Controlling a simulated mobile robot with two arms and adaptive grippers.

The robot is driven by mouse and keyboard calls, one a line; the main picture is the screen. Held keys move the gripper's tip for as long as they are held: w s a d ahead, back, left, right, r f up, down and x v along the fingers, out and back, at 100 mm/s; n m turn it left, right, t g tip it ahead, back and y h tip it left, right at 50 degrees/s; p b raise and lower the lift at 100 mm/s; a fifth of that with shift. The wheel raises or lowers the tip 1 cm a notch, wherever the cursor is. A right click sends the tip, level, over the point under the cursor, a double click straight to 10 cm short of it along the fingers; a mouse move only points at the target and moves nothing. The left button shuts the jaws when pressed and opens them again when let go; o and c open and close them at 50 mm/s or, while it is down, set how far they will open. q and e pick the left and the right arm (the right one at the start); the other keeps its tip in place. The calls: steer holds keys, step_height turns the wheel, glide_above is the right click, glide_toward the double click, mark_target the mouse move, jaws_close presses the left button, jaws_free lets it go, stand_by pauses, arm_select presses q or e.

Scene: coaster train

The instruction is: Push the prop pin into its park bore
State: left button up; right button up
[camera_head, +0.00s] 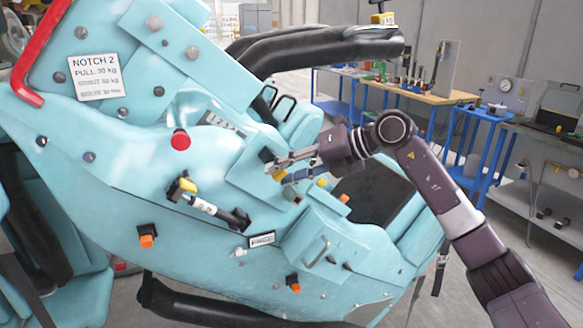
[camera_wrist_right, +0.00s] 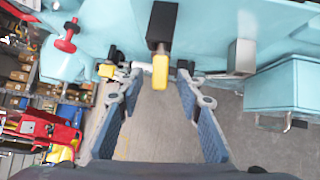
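A yellow-ended piece on a black block, which looks like the prop pin (camera_wrist_right: 160,70), sticks out of the pale blue body and lies between my finger ends in the right wrist view. Its yellow part also shows in the head view (camera_head: 279,176), just below my fingers. My right gripper (camera_head: 274,167) is open, with its fingers spread on either side of the yellow end in the right wrist view (camera_wrist_right: 158,82); I cannot tell whether they touch it. I cannot make out the park bore for certain. My left gripper is not in view.
A strut (camera_head: 208,207) with a yellow clamp and a red knob (camera_head: 180,140) stand out from the pale blue body left of my gripper. A grey metal block (camera_wrist_right: 241,57) and a box with a handle (camera_head: 322,243) are close by. Benches (camera_head: 425,92) stand behind.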

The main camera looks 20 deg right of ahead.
steer(key=c, duration=0.8)
jaws_close()
steer(key=shift+s, duration=0.15)
steer(key=s+b, duration=0.3)
steer(key=s, duration=0.4)
steer(key=shift+d, duration=0.15)
stand_by(0.7)
